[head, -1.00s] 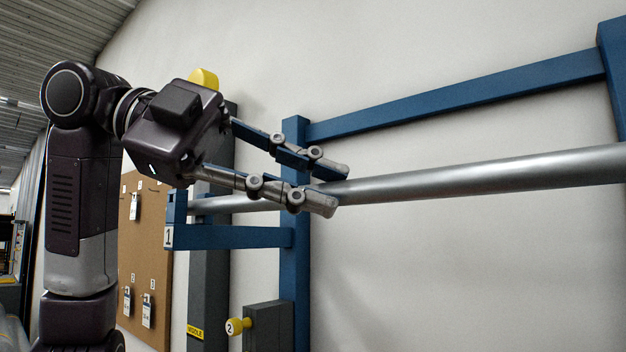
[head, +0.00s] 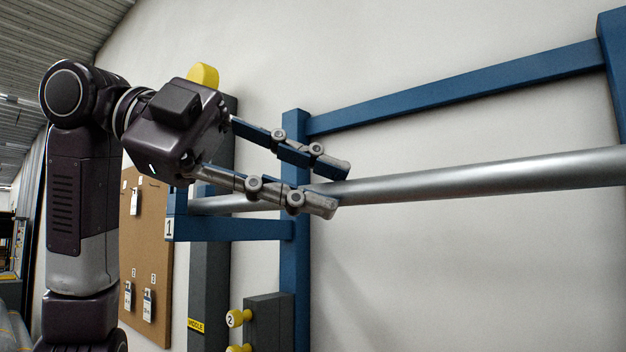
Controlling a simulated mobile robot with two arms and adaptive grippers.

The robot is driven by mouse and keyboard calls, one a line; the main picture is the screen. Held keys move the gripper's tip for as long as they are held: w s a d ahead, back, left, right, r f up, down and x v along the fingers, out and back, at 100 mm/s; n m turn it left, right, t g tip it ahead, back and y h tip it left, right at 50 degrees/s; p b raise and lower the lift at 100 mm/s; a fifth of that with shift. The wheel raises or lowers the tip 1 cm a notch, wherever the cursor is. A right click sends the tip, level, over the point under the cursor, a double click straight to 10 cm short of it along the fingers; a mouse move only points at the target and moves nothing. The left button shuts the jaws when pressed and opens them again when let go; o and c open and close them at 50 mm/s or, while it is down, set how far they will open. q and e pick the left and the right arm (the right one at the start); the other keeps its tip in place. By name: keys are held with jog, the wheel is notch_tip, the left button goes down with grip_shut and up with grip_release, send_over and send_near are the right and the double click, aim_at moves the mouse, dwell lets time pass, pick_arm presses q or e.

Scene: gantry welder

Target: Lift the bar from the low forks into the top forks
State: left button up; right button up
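The bar (head: 480,178), a long grey metal tube, runs from the left post out of the right edge. My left gripper (head: 338,188) is shut on it, one finger above and one below, just right of the post. A blue fork (head: 240,229) with a "1" plate sticks out left of the blue post (head: 295,270). The bar's left part lies just above the fork's arm, behind its upright tip; I cannot tell whether it touches. The bar's right end and my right gripper are out of view.
A blue cross beam (head: 460,90) runs above the bar to a right post (head: 613,70). Below are a grey block (head: 270,325) and a yellow knob marked 2 (head: 235,318). A brown tag board (head: 150,230) hangs at left. The wall behind is bare.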

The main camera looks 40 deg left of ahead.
pick_arm(q)
jog(key=o, duration=0.3)
jog(key=shift+f, duration=0.1)
jog(key=v, duration=1.2)
jog(key=shift+s+d, duration=0.1)
